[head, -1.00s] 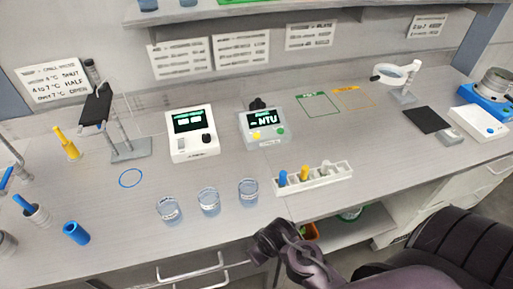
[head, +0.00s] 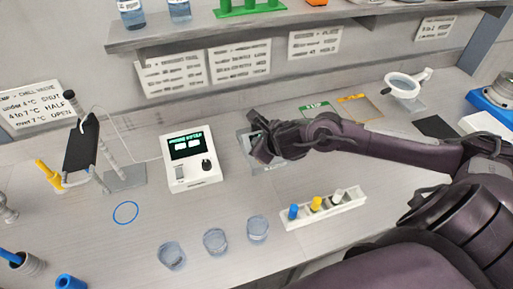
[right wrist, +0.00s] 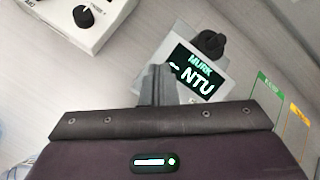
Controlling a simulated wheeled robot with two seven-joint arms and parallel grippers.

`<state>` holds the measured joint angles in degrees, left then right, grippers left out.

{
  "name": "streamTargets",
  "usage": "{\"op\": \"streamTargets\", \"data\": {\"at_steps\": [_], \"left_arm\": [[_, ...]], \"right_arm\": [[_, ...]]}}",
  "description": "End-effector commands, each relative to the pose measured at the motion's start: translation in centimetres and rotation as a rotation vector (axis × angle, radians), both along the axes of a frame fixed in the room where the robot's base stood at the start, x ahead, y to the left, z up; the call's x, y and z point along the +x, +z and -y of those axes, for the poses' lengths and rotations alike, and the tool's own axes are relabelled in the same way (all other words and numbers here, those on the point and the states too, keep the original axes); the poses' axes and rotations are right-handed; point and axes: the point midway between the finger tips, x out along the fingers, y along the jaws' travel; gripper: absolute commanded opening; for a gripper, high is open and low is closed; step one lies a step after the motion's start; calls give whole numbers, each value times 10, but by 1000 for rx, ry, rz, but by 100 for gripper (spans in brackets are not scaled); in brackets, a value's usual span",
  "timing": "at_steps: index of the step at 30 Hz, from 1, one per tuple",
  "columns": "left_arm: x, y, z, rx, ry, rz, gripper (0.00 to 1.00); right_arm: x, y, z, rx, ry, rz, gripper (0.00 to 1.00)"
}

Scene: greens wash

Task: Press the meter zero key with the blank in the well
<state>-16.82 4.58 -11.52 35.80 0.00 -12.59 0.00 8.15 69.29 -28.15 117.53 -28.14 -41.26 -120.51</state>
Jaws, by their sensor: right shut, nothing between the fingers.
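The turbidity meter (right wrist: 197,75) is a light grey box. Its dark screen reads "MURK" and "-- NTU" in the right wrist view. A black round piece (right wrist: 209,43) stands at its back; I cannot see whether a blank is in the well beneath it. In the head view my right gripper and forearm cover most of the meter (head: 243,140). My right gripper (head: 258,148) is shut and empty, over the meter. In the right wrist view its fingertips (right wrist: 158,70) overlap the meter's left front corner; I cannot tell whether they touch. The keys are hidden. My left gripper is not in view.
A white box with a knob (head: 191,160) stands left of the meter. Several beakers, including one (head: 258,229), stand in front. A white rack (head: 325,209) holds blue, yellow and white-topped vials. A shelf (head: 290,28) overhangs the back. Green and yellow outlined areas lie right of the meter.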

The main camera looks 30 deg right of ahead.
Motion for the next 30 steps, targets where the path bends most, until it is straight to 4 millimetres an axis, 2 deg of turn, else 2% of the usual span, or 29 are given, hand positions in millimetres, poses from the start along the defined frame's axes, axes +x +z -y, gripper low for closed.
{"op": "streamTargets", "data": {"at_steps": [1, 5, 18, 23, 30], "left_arm": [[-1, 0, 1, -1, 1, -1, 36], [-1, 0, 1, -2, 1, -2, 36], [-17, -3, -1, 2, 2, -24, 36], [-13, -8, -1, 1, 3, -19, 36], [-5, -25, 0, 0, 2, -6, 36]], "right_arm": [[3, 4, 13, -76, 55, -4, 0], [4, 8, 27, -171, 134, -13, 0], [4, 7, 28, -183, 146, -14, 0], [4, -3, 28, -182, 144, -15, 0], [4, -33, 28, -180, 144, -16, 0]]}}
